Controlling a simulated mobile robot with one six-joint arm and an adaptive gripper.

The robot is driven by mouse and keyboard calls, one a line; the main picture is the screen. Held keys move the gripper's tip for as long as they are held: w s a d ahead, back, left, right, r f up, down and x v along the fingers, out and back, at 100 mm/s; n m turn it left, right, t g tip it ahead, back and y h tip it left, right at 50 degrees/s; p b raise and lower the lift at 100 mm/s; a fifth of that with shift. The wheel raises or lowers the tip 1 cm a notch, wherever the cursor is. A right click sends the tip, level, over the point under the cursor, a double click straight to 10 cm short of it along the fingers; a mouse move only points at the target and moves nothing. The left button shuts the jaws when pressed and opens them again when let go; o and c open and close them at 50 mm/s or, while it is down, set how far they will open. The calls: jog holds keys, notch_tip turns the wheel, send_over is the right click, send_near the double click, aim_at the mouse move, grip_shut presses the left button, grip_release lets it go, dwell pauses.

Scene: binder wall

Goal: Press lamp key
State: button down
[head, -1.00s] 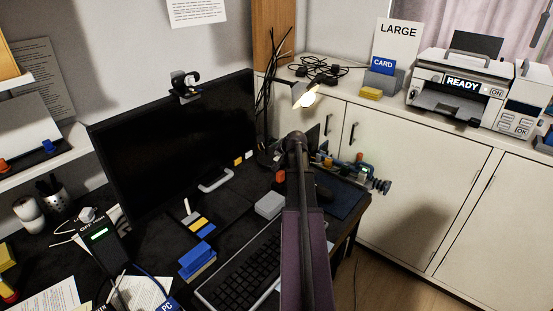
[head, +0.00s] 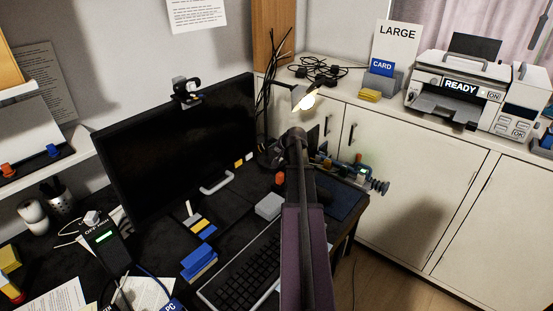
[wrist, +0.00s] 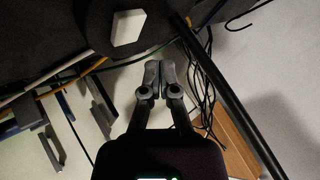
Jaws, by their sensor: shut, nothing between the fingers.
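The desk lamp shows in the head view with a dark shade and a lit, warm bulb (head: 303,101). In the wrist view its dark round base (wrist: 95,25) is at the top, with a pale rectangular key (wrist: 127,27) on it. My gripper (wrist: 158,76) has its two fingertips together, with nothing between them. In the wrist picture the tips appear just below and right of the key; I cannot tell whether they touch the base. In the head view my own arm hides much of the area around the lamp base.
A black pole (wrist: 232,95) and loose cables (wrist: 205,85) are close to the right of my fingers. A monitor (head: 180,145), keyboard (head: 243,270) and grey box (head: 269,206) stand on the dark desk. A printer (head: 460,95) is on the white cabinet.

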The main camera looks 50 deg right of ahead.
jog(key=shift+r+p, duration=1.9)
jog(key=shift+r, duration=0.25)
